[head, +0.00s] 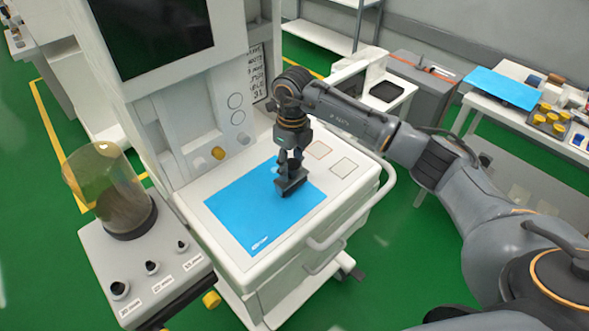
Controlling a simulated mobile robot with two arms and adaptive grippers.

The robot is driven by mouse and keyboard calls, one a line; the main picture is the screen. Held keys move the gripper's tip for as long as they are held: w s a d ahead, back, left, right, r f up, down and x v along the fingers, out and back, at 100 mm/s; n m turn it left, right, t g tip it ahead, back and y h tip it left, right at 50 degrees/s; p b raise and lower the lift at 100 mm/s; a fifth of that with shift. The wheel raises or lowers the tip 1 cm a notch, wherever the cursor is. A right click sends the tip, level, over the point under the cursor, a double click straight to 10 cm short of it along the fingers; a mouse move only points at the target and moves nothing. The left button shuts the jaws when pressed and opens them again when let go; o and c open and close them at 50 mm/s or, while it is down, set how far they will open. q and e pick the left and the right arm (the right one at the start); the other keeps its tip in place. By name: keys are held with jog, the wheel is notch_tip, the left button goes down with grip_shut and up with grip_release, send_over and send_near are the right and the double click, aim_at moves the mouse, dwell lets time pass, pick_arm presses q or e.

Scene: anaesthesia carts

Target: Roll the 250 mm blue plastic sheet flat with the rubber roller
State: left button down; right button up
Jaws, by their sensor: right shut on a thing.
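The blue plastic sheet (245,207) lies on the white top of the anaesthesia cart (262,268) and looks flat. My right gripper (291,168) is above the right part of the sheet, shut on the dark rubber roller (292,184). The roller is at the sheet's surface, near its right edge; whether it presses on the sheet is hard to tell. The fingers hide part of the sheet's far right side. My left gripper is not in view.
A clear cylinder (107,188) stands on a unit at the left with black knobs. The cart's monitor column (190,110) rises behind the sheet. A white handle (350,215) runs along the cart's right side. Another blue sheet (503,88) lies on a bench at upper right.

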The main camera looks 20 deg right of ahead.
jog(key=shift+w, duration=0.15)
jog(key=shift+w+a+b, duration=0.25)
jog(key=shift+w+b, duration=0.15)
jog(key=shift+w, duration=0.25)
jog(key=shift+w+a+b, duration=0.2)
jog(key=shift+w+b, duration=0.25)
jog(key=shift+w, duration=0.15)
jog(key=shift+w+a+b, duration=0.25)
jog(key=shift+w+b, duration=0.15)
jog(key=shift+w, duration=0.25)
jog(key=shift+w+a+b, duration=0.25)
jog(key=shift+w+b, duration=0.25)
jog(key=shift+w, duration=0.25)
jog(key=shift+w+a+b, duration=0.2)
jog(key=shift+w+b, duration=0.3)
jog(key=shift+w, duration=0.2)
jog(key=shift+w+a+b, duration=0.25)
jog(key=shift+w+b, duration=0.05)
jog(key=shift+w, duration=0.25)
jog(key=shift+w+a+f+b, duration=0.1)
jog(key=shift+w+a+b, duration=0.2)
jog(key=shift+w+b, duration=0.4)
jog(key=shift+w, duration=0.1)
jog(key=shift+r, duration=0.25)
jog(key=shift+r, duration=0.1)
